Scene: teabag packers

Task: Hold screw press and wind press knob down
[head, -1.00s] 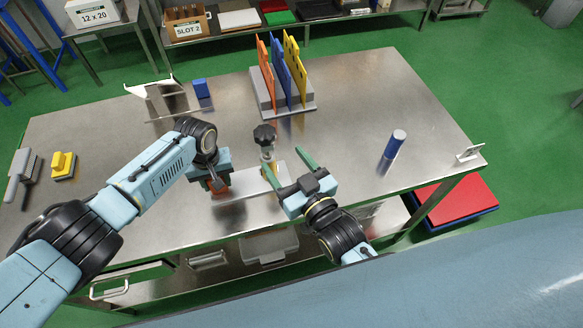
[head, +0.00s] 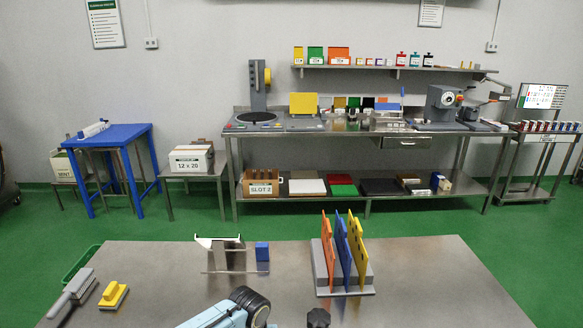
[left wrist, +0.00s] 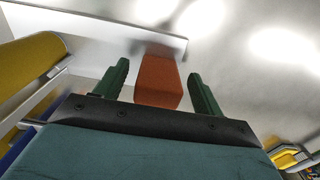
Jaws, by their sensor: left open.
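The screw press's black knob (head: 318,318) shows at the bottom edge of the head view; the rest of the press is cut off there. In the left wrist view an orange block (left wrist: 158,82) stands between the two green fingers of my left gripper (left wrist: 158,70). The gripper is open, with a gap visible on each side of the block. A pale flat plate (left wrist: 95,28) runs behind the block. A yellow rounded part (left wrist: 30,72) is at the left of that view. My left gripper is below the head view, and my right gripper is in neither view.
A stocked bench (head: 365,132) stands along the back wall.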

